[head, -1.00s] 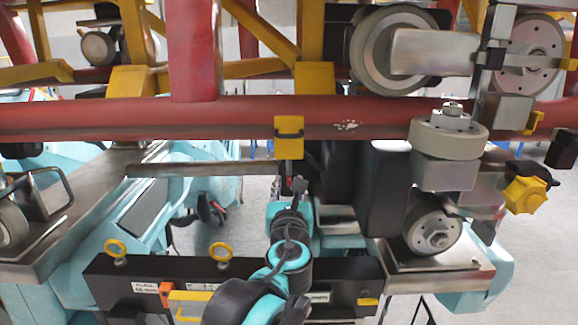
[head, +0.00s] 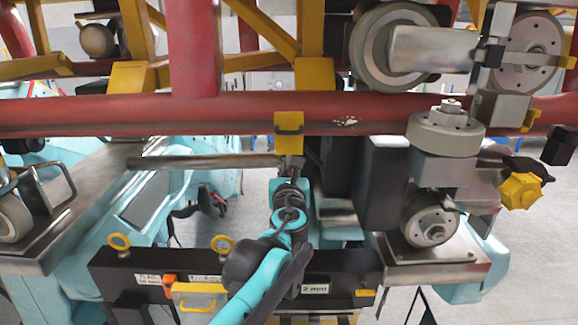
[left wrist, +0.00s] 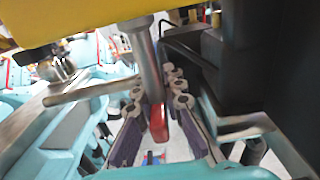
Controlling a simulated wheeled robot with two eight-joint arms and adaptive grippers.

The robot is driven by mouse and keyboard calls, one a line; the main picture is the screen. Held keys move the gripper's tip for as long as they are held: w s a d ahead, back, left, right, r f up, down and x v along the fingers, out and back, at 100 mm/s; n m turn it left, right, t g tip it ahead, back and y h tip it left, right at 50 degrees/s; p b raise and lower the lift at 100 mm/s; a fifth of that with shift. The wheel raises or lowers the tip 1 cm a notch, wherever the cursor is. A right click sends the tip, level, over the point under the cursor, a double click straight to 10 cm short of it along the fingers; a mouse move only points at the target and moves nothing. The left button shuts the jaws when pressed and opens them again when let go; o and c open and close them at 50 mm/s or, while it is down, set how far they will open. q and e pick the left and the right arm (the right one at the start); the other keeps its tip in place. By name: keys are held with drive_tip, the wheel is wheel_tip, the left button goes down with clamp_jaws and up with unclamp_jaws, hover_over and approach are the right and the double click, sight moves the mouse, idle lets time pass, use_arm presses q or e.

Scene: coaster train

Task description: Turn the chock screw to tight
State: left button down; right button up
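The yellow chock block (head: 289,133) is clamped on the red rail (head: 420,122). Its metal screw hangs below it, mostly hidden in the head view by my left gripper (head: 291,172), which is right underneath. In the left wrist view the chock (left wrist: 75,18) fills the upper left. The grey screw shaft (left wrist: 148,62) comes down from it to a red handle piece (left wrist: 158,122). The purple-padded fingers of my left gripper (left wrist: 157,112) stand apart, one on each side of the shaft and red piece. I see no clear contact. My right gripper is out of view.
A black housing (head: 385,190) stands close right of the screw; it also shows in the left wrist view (left wrist: 250,55). A horizontal metal bar (head: 205,161) lies close on the left. A dark beam (head: 130,262) with yellow eyebolts crosses below. Wheels fill the right.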

use_arm(q)
drive_tip(key=shift+n+y, duration=0.3)
drive_tip(key=shift+y, duration=0.2)
drive_tip(key=shift+s+a+n+g+y+p, duration=0.2)
drive_tip(key=shift+s+a+n+g+y, duration=0.35)
drive_tip(key=shift+n+g+y, duration=2)
drive_tip(key=shift+s+a+n+g+y+p, duration=0.3)
drive_tip(key=shift+a+n+g+y, duration=0.35)
drive_tip(key=shift+n+g+y, duration=1.85)
drive_tip(key=shift+s+a+n+g+y+p, duration=0.1)
drive_tip(key=shift+s+a+n+g+y, duration=0.45)
drive_tip(key=shift+n+g+y, duration=2)
drive_tip(key=shift+a+m+t+y, duration=0.1)
drive_tip(key=shift+m+t+y, duration=0.2)
drive_tip(key=shift+t+y, duration=0.4)
drive_tip(key=c, duration=1.6)
unclamp_jaws()
drive_tip(key=v, duration=0.7)
